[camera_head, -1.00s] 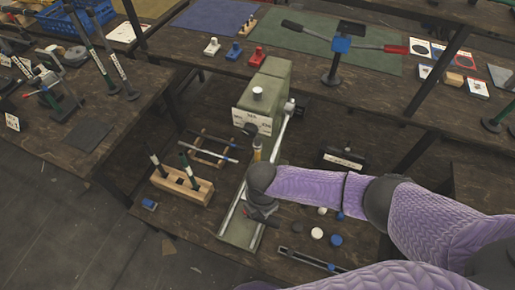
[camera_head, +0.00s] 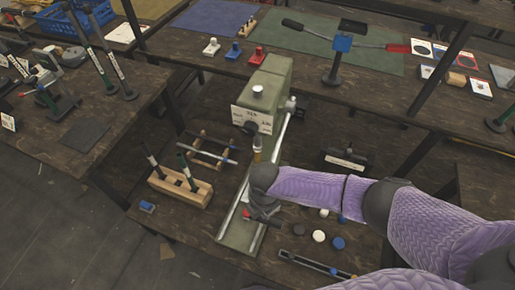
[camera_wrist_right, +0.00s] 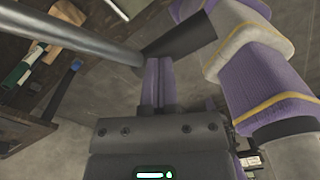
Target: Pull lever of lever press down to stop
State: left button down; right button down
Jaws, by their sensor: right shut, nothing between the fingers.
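The green lever press (camera_head: 270,85) stands in the middle of the head view, with a pale label on its front. A silver bar (camera_head: 283,130), which looks like its lever, runs from the press's right side toward my right wrist, where my arm hides it. In the right wrist view a thick grey metal lever bar (camera_wrist_right: 75,38) with a dark grip (camera_wrist_right: 182,38) crosses close to my fingers. My right gripper (camera_wrist_right: 158,75) is shut and empty beside the lever; I cannot tell if they touch. It also shows in the head view (camera_head: 258,214), partly hidden. My left gripper is out of view.
A wooden block with dark-handled tools (camera_head: 180,185) and a small frame (camera_head: 212,150) stand left of the press. White and blue discs (camera_head: 320,236) and a black slotted rail (camera_head: 315,264) lie at the lower right. A shelf edge (camera_head: 330,92) runs behind.

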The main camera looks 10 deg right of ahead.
jog(key=shift+w+d+f+b, duration=0.25)
jog(key=shift+f+b, duration=0.15)
jog(key=shift+f, duration=0.1)
jog(key=shift+w+d+f+b, duration=0.2)
jog(key=shift+f+b, duration=0.15)
jog(key=shift+f, duration=0.15)
jog(key=shift+w+d+f+b, duration=0.15)
jog(key=shift+w+f+b, duration=0.1)
jog(key=shift+f+b, duration=0.3)
